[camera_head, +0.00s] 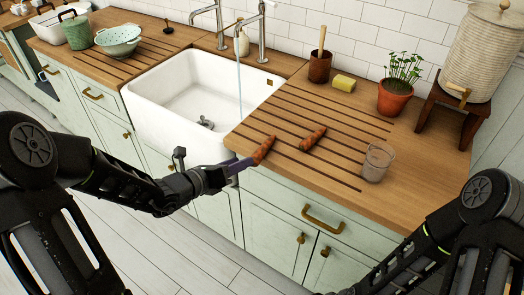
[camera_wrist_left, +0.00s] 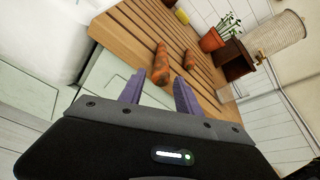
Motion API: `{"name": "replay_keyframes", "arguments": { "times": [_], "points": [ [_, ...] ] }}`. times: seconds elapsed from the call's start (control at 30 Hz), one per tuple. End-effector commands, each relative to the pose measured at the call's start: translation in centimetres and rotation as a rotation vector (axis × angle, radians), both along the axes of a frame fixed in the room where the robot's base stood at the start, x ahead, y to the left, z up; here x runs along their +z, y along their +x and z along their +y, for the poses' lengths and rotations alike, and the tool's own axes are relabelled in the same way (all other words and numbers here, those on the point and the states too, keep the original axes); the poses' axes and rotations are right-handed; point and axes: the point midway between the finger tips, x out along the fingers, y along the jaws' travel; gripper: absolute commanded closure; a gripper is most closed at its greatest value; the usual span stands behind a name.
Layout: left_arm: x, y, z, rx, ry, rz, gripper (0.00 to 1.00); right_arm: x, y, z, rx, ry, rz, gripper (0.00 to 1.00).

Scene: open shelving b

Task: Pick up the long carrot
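Two orange carrots lie on the grooved wooden counter right of the sink. One carrot (camera_head: 263,150) lies at the counter's front edge by the sink. The other carrot (camera_head: 312,138) lies farther right and looks a little shorter in the wrist view. My left gripper (camera_head: 238,166) is at the front edge, its purple fingers pointing at the near end of the edge carrot. In the left wrist view, the fingers (camera_wrist_left: 158,88) are apart with nothing held. The edge carrot (camera_wrist_left: 161,64) lies just beyond them, the other carrot (camera_wrist_left: 190,59) to its right. My right gripper is out of view.
A glass (camera_head: 377,162), a potted plant (camera_head: 396,95), a yellow sponge (camera_head: 344,83) and a brown cup (camera_head: 320,67) stand on the counter (camera_head: 340,115). The white sink (camera_head: 170,95) with running water is to the left. Cabinet fronts drop below the edge.

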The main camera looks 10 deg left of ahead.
Motion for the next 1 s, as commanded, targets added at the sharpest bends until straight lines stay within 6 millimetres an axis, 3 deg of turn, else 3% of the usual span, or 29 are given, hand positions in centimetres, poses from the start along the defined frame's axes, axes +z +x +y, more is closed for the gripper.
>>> {"name": "replay_keyframes", "arguments": {
  "times": [0.47, 0.8, 1.0],
  "points": [
    [-0.4, 1.2, -0.8, -0.001, 0.000, 0.001, 0.60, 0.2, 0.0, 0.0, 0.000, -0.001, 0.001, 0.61],
    [-1.8, 4.6, -3.2, -0.003, 0.001, 0.001, 0.60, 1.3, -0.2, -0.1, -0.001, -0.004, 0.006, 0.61],
    [-2.1, 5.0, -3.4, -0.001, 0.000, 0.001, 0.60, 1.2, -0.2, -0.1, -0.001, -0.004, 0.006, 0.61]
  ]
}}
